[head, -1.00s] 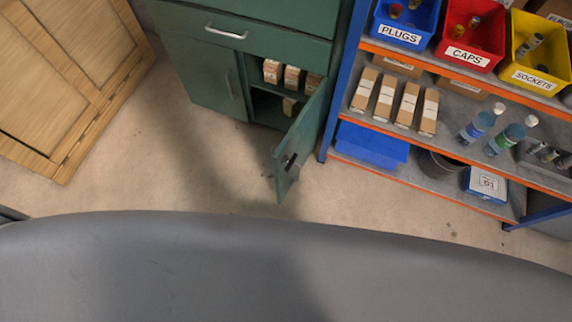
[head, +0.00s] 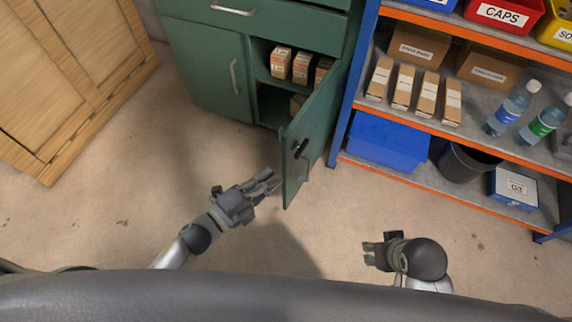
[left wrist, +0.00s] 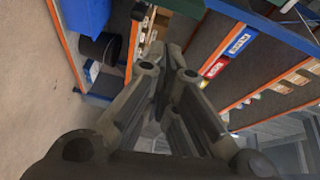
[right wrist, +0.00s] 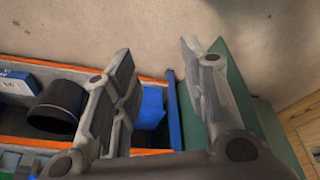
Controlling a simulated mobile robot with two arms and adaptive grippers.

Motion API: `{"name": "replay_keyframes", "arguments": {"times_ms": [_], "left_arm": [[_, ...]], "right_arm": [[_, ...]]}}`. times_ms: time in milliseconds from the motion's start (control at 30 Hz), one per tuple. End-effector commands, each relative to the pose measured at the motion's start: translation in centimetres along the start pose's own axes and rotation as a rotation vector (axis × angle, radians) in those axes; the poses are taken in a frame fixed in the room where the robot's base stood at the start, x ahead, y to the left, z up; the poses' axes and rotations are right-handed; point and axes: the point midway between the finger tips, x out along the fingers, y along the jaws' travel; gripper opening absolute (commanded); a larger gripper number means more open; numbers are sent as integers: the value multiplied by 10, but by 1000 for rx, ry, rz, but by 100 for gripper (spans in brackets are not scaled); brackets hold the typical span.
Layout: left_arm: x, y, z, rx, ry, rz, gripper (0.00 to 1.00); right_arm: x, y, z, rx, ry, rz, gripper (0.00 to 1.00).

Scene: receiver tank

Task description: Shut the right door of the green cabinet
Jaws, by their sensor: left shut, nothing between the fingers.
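The green cabinet (head: 205,75) stands at the upper middle of the head view. Its right door (head: 317,125) stands open, swung out towards me, with a dark handle or latch (head: 300,148) near its free edge. The left door (head: 212,60) is shut. My left gripper (head: 272,184) is shut and empty, low and just left of the door's free edge; I cannot tell whether it touches. Its closed fingers fill the left wrist view (left wrist: 172,55). My right gripper (head: 368,254) is open and empty over the floor, right of the door and apart from it.
Small boxes (head: 291,65) lie inside the cabinet's open side. A blue and orange shelf rack (head: 344,95) stands close on the right, with bins, bottles and a blue box (head: 388,141). A wooden panel (head: 75,75) stands at left. Floor (head: 130,190) in front is clear.

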Motion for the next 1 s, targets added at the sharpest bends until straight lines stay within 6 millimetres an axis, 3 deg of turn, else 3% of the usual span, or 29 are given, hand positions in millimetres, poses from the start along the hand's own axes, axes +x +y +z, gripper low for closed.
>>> {"name": "replay_keyframes", "arguments": {"times_ms": [133,367,800,1000], "left_arm": [[3,-13,-15,89,61,-49,0],[20,-20,-20,109,74,-62,0],[107,-24,-24,108,71,-59,0],[95,-25,5,106,70,-56,0]], "right_arm": [[-15,1,0,1,13,2,40],[-24,1,0,2,16,3,40],[-38,1,2,2,23,4,40],[-36,2,2,2,22,5,40]]}}
